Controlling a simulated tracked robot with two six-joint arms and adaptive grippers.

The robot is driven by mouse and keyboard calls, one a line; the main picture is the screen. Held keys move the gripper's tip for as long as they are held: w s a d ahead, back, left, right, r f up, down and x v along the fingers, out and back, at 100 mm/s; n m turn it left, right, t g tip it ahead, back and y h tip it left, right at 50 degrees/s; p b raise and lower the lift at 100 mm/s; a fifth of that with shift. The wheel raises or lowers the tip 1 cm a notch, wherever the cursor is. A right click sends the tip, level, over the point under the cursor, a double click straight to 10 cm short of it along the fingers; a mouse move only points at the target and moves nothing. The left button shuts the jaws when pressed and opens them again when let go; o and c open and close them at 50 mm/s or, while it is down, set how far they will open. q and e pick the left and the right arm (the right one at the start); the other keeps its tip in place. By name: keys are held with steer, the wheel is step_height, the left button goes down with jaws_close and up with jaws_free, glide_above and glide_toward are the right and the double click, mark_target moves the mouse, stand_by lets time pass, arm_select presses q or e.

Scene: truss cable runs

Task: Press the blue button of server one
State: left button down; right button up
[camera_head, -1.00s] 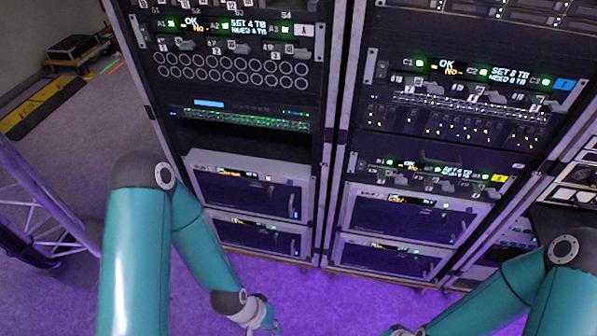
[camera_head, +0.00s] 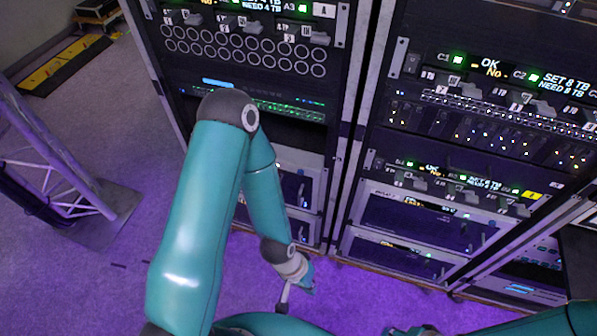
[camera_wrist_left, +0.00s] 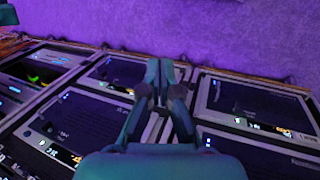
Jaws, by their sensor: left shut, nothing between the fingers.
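Several servers with lit front panels are stacked in two racks. I cannot tell which is server one. The lower left server (camera_head: 297,183) is partly hidden behind my left arm and shows a small blue light near its right edge. Small blue lights (camera_wrist_left: 237,121) also show on box fronts in the left wrist view, but I cannot tell whether any is the button. My left gripper (camera_head: 284,299) is low in front of the racks, above the purple floor; it is shut and empty in the left wrist view (camera_wrist_left: 160,66). My right gripper (camera_head: 410,331) is mostly cut off at the bottom edge.
The right rack holds a panel marked C1 and C2 (camera_head: 495,75), with lower boxes (camera_head: 425,218) beneath. A metal truss (camera_head: 60,180) stands on the left. Purple carpet (camera_head: 130,250) lies open between truss and racks. A yellow-black ramp (camera_head: 60,67) lies at the back left.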

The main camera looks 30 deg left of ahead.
mark_target(300, 173)
arm_select(q)
steer(key=w+a+r+n+t+b, duration=0.2)
steer(key=w+a+n+t+b, duration=0.1)
steer(key=w+a+n+t, duration=0.2)
steer(key=w+a+r+n+t+b, duration=0.3)
steer(key=w+a+n, duration=0.5)
steer(key=a, duration=0.3)
steer(key=shift+w+a+r+t+b, duration=0.15)
steer(key=shift+w+a+t+b, duration=0.3)
steer(key=shift+t, duration=0.55)
steer(key=shift+d, duration=0.1)
steer(key=w+a+p, duration=0.1)
steer(key=w+a, duration=0.1)
steer(key=w, duration=0.6)
steer(key=shift+w, duration=0.3)
steer(key=shift+w+p, duration=0.15)
steer(key=shift+p, duration=0.2)
